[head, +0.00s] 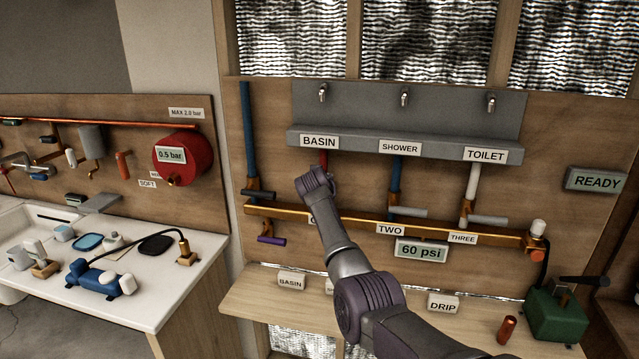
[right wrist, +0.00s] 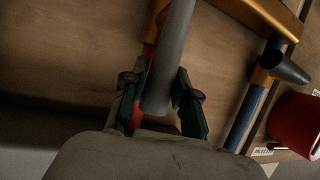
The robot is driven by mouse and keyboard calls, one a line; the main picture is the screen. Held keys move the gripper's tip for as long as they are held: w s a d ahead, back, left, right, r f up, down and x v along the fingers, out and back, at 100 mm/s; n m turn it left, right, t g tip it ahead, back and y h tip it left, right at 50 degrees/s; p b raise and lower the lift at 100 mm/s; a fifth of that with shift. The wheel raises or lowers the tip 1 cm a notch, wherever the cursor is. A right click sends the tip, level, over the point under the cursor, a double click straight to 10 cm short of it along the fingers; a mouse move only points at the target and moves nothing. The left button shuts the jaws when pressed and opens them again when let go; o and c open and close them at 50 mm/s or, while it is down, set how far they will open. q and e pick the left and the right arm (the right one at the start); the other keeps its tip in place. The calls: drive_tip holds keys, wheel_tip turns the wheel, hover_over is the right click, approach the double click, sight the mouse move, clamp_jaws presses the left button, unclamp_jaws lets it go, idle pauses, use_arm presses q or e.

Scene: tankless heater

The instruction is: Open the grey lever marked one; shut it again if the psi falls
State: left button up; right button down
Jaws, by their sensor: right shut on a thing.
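My right gripper (head: 316,184) is in front of the red pipe (head: 323,160) under the BASIN label. In the head view it hides its fingertips and the lever there; the sign below it is mostly covered. In the right wrist view, the gripper's two fingers (right wrist: 160,104) are either side of a grey lever (right wrist: 168,65), shut on it. The lever runs near the red pipe (right wrist: 136,112); its exact angle is hard to tell. The psi display (head: 421,250) reads 60 psi. My left gripper is not in view.
Grey levers two (head: 408,211) and three (head: 487,220) stick out to the right. A purple lever (head: 271,240) hangs below the brass manifold (head: 350,222). A display (head: 597,181) reads READY. A green pump (head: 556,315) stands at the bench's right end.

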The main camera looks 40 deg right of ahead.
drive_tip(key=shift+f, duration=0.1)
drive_tip(key=c, duration=1.2)
unclamp_jaws()
drive_tip(key=o, duration=0.3)
drive_tip(key=shift+w, duration=0.15)
drive_tip(key=shift+o, duration=0.2)
drive_tip(key=v, duration=1.2)
drive_tip(key=shift+f, duration=0.1)
